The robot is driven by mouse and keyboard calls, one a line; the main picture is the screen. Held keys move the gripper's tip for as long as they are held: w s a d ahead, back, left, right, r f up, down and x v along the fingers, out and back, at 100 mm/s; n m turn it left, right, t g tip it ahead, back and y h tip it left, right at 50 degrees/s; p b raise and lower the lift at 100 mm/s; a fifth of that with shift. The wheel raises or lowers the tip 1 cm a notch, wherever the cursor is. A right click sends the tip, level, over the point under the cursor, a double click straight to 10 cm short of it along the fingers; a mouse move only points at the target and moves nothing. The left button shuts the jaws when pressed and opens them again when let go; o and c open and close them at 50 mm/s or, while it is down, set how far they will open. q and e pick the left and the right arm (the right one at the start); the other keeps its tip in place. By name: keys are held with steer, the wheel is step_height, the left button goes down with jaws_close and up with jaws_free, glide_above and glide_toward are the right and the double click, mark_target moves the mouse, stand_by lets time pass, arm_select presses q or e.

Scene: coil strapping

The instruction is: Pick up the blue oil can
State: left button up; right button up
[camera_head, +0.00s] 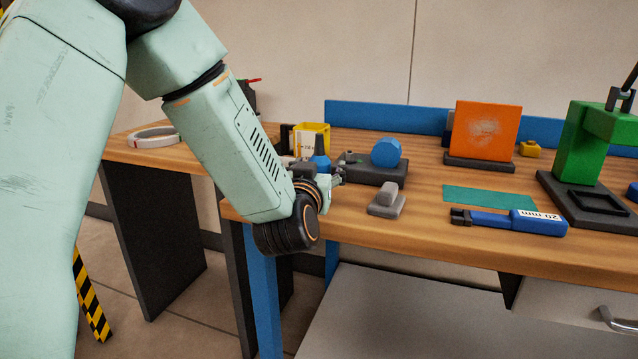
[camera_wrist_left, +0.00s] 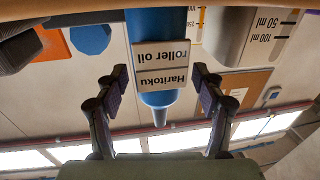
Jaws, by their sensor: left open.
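The blue oil can (camera_wrist_left: 158,28) shows upside down in the left wrist view, with a pale "Haritoku roller oil" label and a tapered nozzle. My left gripper (camera_wrist_left: 160,80) is open, with one finger on each side of the can's label and nozzle end. Gaps show between the fingers and the can, and nothing is held. In the head view my left gripper (camera_head: 338,174) is at the near left part of the bench. A small blue part (camera_head: 321,162) just behind it seems to be the can, mostly hidden by the wrist. My right gripper is in neither view.
A yellow bin (camera_head: 313,134) stands behind the gripper. A dark block with a blue knob (camera_head: 385,152) and a grey weight (camera_head: 387,200) are to its right. A blue tool (camera_head: 508,220) lies near the front edge. A graduated vessel (camera_wrist_left: 262,35) is beside the can.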

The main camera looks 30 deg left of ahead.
arm_select(q)
steer(key=shift+w+a, duration=0.1)
steer(key=shift+w, duration=0.1)
steer(key=shift+d+r, duration=0.1)
steer(key=shift+d, duration=0.1)
steer(key=shift+s, duration=0.1)
steer(key=shift+c, duration=0.7)
steer(key=shift+a, duration=0.15)
steer(key=c, duration=1.2)
steer(key=shift+c, duration=0.4)
steer(key=shift+r, duration=0.1)
